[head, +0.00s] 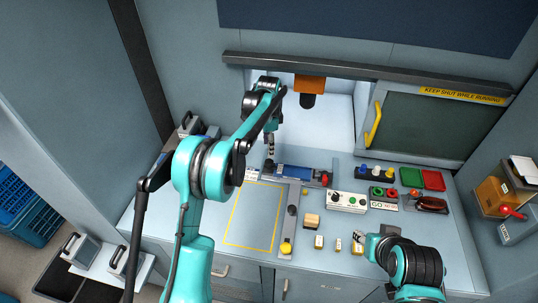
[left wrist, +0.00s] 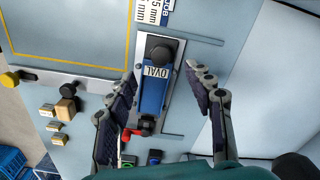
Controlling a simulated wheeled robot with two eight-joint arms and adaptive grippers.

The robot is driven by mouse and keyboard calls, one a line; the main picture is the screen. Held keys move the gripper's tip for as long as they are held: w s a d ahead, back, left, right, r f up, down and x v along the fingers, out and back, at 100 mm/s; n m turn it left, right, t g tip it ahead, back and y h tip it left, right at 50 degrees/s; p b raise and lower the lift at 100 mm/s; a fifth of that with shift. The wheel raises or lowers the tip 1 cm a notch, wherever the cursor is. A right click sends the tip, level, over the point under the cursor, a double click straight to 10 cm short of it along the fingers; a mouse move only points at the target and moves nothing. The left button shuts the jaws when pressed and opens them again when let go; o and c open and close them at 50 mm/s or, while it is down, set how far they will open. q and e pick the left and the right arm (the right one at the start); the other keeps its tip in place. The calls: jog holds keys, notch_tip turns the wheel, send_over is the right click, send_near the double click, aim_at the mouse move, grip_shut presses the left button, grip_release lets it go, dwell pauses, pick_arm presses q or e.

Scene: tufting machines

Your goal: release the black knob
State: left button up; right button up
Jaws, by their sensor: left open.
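A blue block (left wrist: 153,95) labelled OVAL lies in a grey holder on the bench. A round black knob (left wrist: 160,50) sits at one end of it, and a smaller black knob (left wrist: 147,122) is at the other end, by a red lever (left wrist: 131,132). My left gripper (left wrist: 162,76) is open, with one finger on each side of the block and visible gaps to the knob. In the head view the left gripper (head: 269,163) points down at the left end of the blue block (head: 296,172) and hides the knob there.
A yellow outlined area (head: 254,216) is bare. A grey rail with a yellow knob (head: 286,247) and small wooden blocks (head: 312,220) are in front. A button box (head: 347,201) and green and red trays (head: 433,180) stand right.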

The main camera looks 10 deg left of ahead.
aim_at(269, 161)
pick_arm(q)
notch_tip(269, 161, down, 8)
jog(key=shift+f+b, duration=0.1)
jog(key=shift+b, duration=0.8)
jog(key=shift+c, duration=0.3)
jog(key=c, duration=1.1)
